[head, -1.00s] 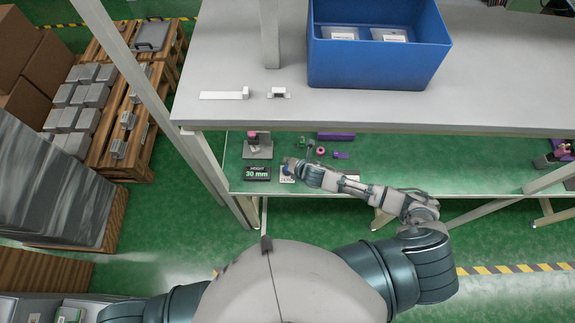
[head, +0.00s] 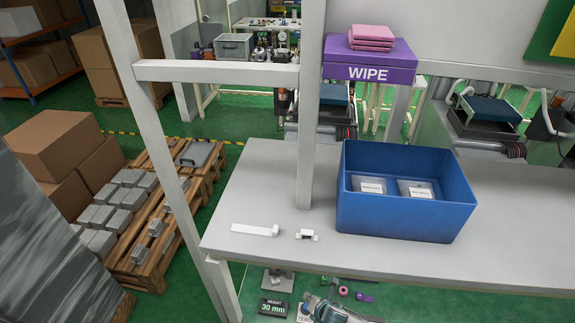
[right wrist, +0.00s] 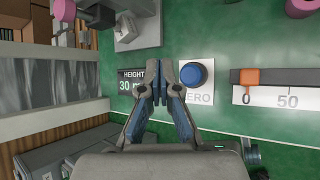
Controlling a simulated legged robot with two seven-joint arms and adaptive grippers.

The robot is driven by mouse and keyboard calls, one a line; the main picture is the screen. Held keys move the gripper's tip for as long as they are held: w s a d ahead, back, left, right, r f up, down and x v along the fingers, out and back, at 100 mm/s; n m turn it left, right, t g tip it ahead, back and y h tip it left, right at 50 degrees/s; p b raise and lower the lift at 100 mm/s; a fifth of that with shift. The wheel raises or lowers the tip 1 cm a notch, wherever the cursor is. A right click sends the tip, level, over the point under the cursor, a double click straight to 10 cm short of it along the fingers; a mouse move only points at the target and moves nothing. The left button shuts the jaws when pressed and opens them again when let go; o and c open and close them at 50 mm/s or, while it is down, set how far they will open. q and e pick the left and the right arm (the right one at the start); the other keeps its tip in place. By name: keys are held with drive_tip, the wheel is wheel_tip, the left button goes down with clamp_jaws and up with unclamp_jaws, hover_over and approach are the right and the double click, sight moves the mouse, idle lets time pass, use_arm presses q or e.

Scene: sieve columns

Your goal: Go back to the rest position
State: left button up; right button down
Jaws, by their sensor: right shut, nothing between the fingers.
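My right gripper (head: 316,306) shows at the bottom edge of the head view, over the lower green shelf. In the right wrist view my right gripper (right wrist: 161,77) is shut and empty, its fingertips beside a round blue button (right wrist: 193,74) marked ZERO; I cannot tell whether they touch it. A black height display (right wrist: 131,84) reading 30 mm is just left of the fingertips. The height display (head: 273,307) also shows in the head view. My left gripper is in no view.
A blue bin (head: 405,215) with two packets stands on the grey table (head: 262,190). A white flat piece (head: 255,230) and a small bracket (head: 307,235) lie left of it. A white post (head: 309,120) rises from the table. Pallets (head: 150,262) stand on the floor at left.

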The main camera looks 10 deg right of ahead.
drive_tip(key=s+a+r+m+g, duration=0.1)
drive_tip(key=s+a+r+m, duration=0.1)
drive_tip(key=s+m, duration=0.35)
drive_tip(key=s+a+r+m, duration=0.2)
drive_tip(key=s+m, duration=0.2)
drive_tip(key=m, duration=0.3)
drive_tip(key=s+d+r+m+g+h, duration=0.2)
drive_tip(key=s+d+m+g+h, duration=0.15)
drive_tip(key=s+d+m, duration=1.05)
drive_tip(key=s+a+f+m+g+b, duration=0.1)
drive_tip(key=s+f+b, duration=0.1)
drive_tip(key=f, duration=1.3)
drive_tip(key=s+a+f+m+g+b, duration=0.1)
drive_tip(key=s+f+m+b, duration=0.1)
drive_tip(key=f, duration=1.2)
drive_tip(key=s+d+f+g+b, duration=0.1)
drive_tip(key=s+d+f+b, duration=0.1)
drive_tip(key=s+f, duration=1.5)
wheel_tip(320, 180, down, 3)
drive_tip(key=shift+s+d+r+n+b, duration=0.2)
drive_tip(key=shift+s+d+n+b, duration=0.15)
drive_tip(key=shift+d, duration=0.3)
